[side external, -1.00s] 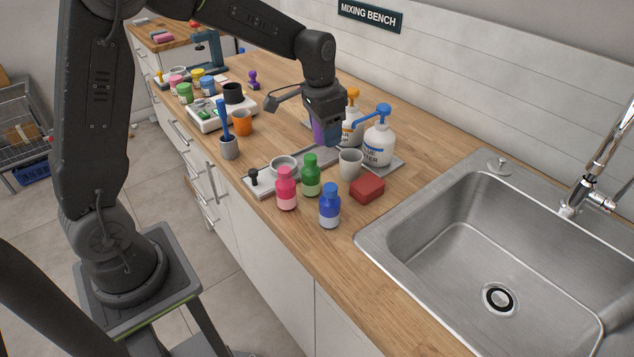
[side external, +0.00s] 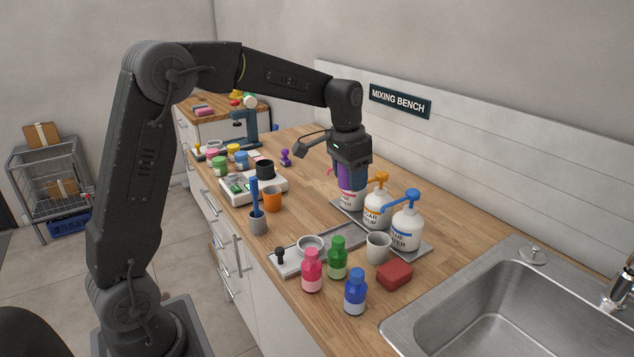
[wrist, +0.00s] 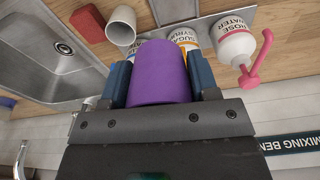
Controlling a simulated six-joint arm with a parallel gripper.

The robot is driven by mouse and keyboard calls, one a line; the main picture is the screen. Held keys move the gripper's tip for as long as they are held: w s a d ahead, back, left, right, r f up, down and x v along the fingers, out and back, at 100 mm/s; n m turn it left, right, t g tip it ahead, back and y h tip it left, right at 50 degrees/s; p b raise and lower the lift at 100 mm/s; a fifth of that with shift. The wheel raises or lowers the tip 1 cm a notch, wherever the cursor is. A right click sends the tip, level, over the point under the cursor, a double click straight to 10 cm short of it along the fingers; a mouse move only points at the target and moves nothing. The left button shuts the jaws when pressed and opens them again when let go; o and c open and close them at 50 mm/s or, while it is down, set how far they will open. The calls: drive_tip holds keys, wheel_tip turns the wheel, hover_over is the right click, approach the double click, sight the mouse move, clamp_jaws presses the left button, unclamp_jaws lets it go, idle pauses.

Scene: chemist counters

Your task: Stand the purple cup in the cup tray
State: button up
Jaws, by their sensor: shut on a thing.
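The purple cup (side external: 345,177) is between the fingers of my gripper (side external: 352,182), held above the counter in front of the rose water bottle in the side view. In the wrist view the cup (wrist: 160,75) fills the space between the two blue-grey fingers, which are shut on it. A white tray (side external: 235,197) with a black cup (side external: 265,168) and other small items stands left of my gripper; I cannot tell whether it is the cup tray. A flat grey tray (side external: 325,246) with a white ring-shaped dish lies nearer the front.
Pump bottles, rose water (wrist: 236,42), sugar syrup (side external: 377,210) and blue (side external: 407,228), stand on a grey mat. An orange cup (side external: 272,200), a pale cup (side external: 378,247), small bottles (side external: 337,260) and a red block (side external: 395,275) stand nearby. The sink is at right.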

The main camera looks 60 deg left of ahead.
drive_tip(key=a+n+y, duration=0.1)
drive_tip(key=a+n, duration=1.1)
drive_tip(key=a, duration=1.6)
hover_over(325, 194)
drive_tip(key=shift+g, duration=0.3)
wheel_tip(325, 194, down, 12)
drive_tip(key=shift+s+d+f, duration=0.15)
drive_tip(key=shift+f, duration=2)
drive_tip(key=shift+f, duration=0.15)
drive_tip(key=o, duration=0.9)
